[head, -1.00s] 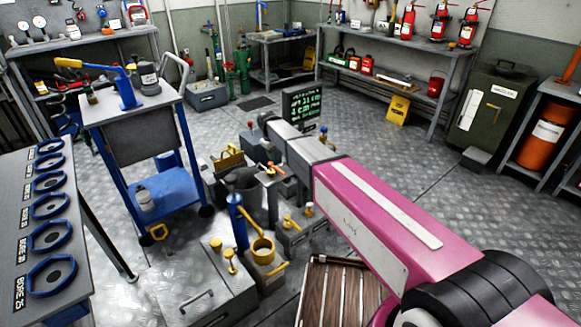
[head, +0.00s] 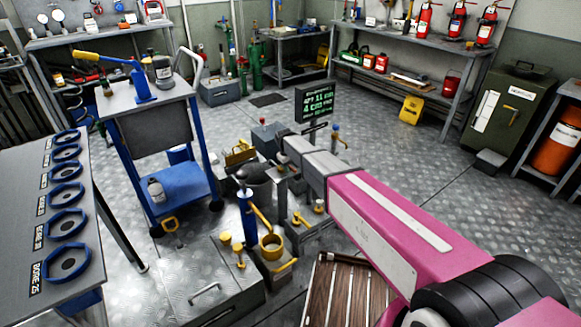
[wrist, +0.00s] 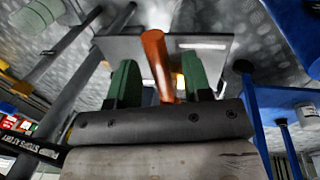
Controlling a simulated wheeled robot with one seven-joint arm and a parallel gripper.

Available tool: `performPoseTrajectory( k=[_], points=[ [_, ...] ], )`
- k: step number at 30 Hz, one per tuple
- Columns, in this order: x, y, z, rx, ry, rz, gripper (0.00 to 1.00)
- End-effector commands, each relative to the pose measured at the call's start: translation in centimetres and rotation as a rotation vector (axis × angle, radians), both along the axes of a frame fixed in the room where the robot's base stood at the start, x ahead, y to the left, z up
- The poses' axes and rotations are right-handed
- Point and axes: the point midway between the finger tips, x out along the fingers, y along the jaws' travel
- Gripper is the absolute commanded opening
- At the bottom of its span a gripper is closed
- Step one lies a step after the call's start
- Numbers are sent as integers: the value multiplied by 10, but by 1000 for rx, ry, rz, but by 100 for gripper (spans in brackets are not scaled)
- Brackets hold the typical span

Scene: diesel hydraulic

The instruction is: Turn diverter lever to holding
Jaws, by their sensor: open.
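In the wrist view an orange lever handle (wrist: 158,62) stands tilted between the two green fingers of my gripper (wrist: 160,75). Gaps show on both sides of it, so the gripper is open around it. The handle's lower end runs behind the dark gripper body. A grey plate (wrist: 212,52) lies beyond the fingers. In the head view my gripper end (head: 289,150) is above the cluster of floor units. The fingers and the orange handle are hidden there by my arm. I cannot read any position marks on the lever.
A yellow-collared blue cylinder unit (head: 270,246) and a grey box (head: 213,283) stand in front of the cluster. A blue cart (head: 170,185) is to the left, and a black sign (head: 315,102) stands behind.

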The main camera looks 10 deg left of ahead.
Motion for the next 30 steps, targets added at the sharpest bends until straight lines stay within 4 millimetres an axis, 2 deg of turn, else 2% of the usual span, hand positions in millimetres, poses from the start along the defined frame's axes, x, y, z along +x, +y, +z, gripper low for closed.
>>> performPoseTrajectory(
  k=[3,7,8,20,30],
  points=[
    [0,0,0,0,0,0,45],
    [0,0,0,0,0,0,3],
    [0,0,0,0,0,0,0],
    [3,-3,0,0,0,50,0],
    [19,-12,0,0,0,288,0]
  ],
)
